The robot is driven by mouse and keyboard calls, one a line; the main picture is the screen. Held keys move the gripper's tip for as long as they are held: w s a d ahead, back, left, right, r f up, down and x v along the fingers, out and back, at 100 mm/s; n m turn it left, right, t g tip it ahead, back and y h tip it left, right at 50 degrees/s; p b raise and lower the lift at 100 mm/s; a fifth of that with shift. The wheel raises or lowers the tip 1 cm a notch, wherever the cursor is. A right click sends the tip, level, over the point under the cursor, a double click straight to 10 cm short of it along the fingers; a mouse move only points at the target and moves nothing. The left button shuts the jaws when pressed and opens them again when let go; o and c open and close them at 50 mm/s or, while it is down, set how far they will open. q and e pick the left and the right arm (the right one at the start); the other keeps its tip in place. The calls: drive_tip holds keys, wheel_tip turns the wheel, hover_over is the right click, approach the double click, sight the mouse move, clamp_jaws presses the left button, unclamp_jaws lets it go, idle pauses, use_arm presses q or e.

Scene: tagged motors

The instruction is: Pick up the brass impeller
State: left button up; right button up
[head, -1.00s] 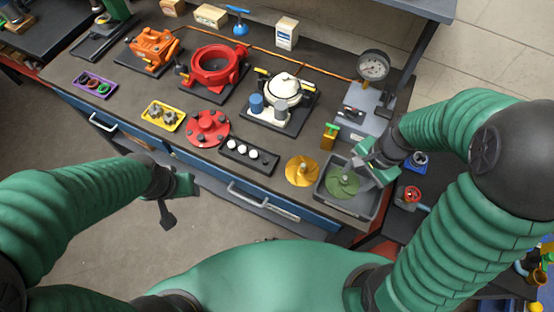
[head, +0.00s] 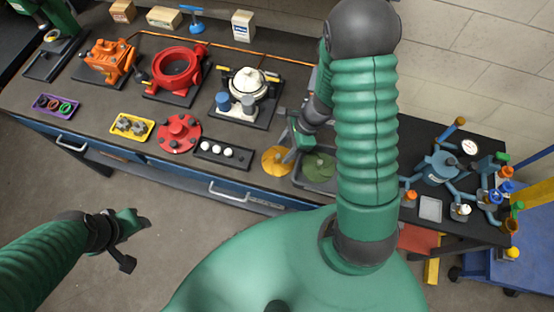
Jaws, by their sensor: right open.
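The brass impeller (head: 274,161) is a golden disc with curved vanes, lying flat on the dark bench top near its front edge. My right gripper (head: 293,153) is open and hangs at the right side of the brass impeller, partly covering it. Whether it touches the impeller I cannot tell. A green impeller (head: 319,167) lies in the grey tray (head: 308,187) just to the right. My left gripper (head: 138,243) is away from the bench, over the floor at the lower left.
A black strip with white knobs (head: 222,153) and a red flanged disc (head: 179,134) lie left of the brass impeller. A white pump (head: 247,86) stands behind it. My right arm hides the bench behind the tray. A second table (head: 463,180) stands at the right.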

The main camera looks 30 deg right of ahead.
sight(280, 155)
drive_tip(key=x, duration=0.5)
drive_tip(key=shift+w+d+f, duration=0.25)
drive_tip(key=shift+w+f, duration=0.05)
drive_tip(key=shift+w, duration=0.05)
clamp_jaws()
drive_tip(key=shift+r, duration=0.1)
idle(0.9)
